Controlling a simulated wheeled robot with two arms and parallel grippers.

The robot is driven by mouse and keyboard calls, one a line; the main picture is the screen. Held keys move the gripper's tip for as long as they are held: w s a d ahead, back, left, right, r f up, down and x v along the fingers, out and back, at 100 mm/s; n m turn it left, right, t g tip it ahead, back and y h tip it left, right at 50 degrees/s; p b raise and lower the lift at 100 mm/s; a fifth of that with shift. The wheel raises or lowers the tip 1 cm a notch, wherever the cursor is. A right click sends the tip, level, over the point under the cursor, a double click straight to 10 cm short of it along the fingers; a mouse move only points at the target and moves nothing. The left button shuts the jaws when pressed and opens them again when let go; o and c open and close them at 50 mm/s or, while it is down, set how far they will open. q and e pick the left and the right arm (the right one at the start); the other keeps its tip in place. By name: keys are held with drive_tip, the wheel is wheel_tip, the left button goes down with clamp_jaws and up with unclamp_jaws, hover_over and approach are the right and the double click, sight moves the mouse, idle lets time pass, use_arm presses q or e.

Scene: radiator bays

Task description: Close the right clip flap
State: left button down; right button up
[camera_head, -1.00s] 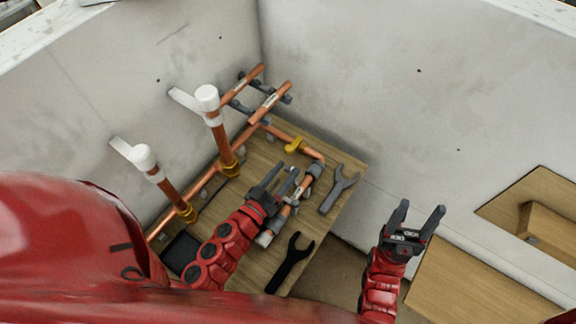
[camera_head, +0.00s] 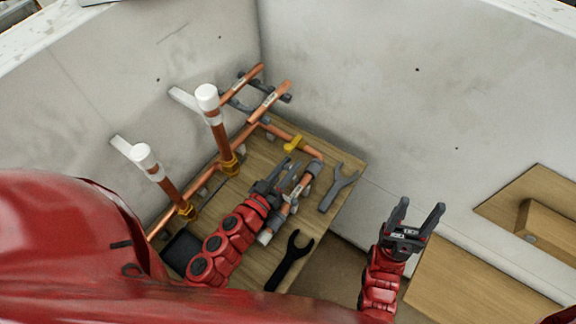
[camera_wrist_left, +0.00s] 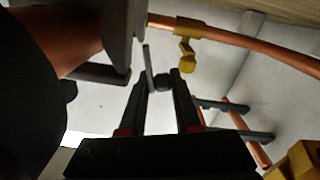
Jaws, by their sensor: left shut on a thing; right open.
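My left gripper (camera_head: 288,170) is over the wooden board, beside a short copper pipe with grey fittings (camera_head: 314,166). In the left wrist view its two dark fingers (camera_wrist_left: 163,92) flank a thin grey flap-like piece (camera_wrist_left: 149,66) with a dark knob, and it is shut on this piece. I cannot tell for certain that it is the right clip flap. Dark pipe clips (camera_head: 285,97) sit on the two copper pipe ends by the back corner. They also show in the left wrist view (camera_wrist_left: 245,134). My right gripper (camera_head: 420,222) is open and empty, right of the board.
A yellow valve (camera_head: 293,143) is on the copper pipe at the back; it shows in the left wrist view (camera_wrist_left: 188,47). Two white-capped upright pipes (camera_head: 207,98) stand at the left. A grey wrench (camera_head: 338,188) and a black wrench (camera_head: 289,263) lie on the board (camera_head: 262,160).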

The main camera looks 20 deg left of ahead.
use_arm(q)
drive_tip(key=shift+d+m+b, duration=0.1)
drive_tip(key=shift+m+b, duration=0.3)
drive_tip(key=shift+m, duration=0.2)
drive_tip(key=m+b, duration=0.1)
drive_tip(key=d+m+b, duration=0.1)
drive_tip(key=m, duration=0.1)
drive_tip(key=shift+s, duration=0.25)
drive_tip(key=shift+s+d+r+m+b, duration=0.1)
drive_tip(key=shift+d+m+b, duration=0.2)
drive_tip(key=shift+m+b, duration=0.35)
drive_tip(key=shift+s+d+r+m+b, duration=0.1)
drive_tip(key=shift+d+m+b, duration=0.25)
drive_tip(key=shift+m, duration=0.4)
drive_tip(key=shift+a, duration=0.1)
drive_tip(key=c, duration=0.8)
unclamp_jaws()
drive_tip(key=shift+o, duration=0.2)
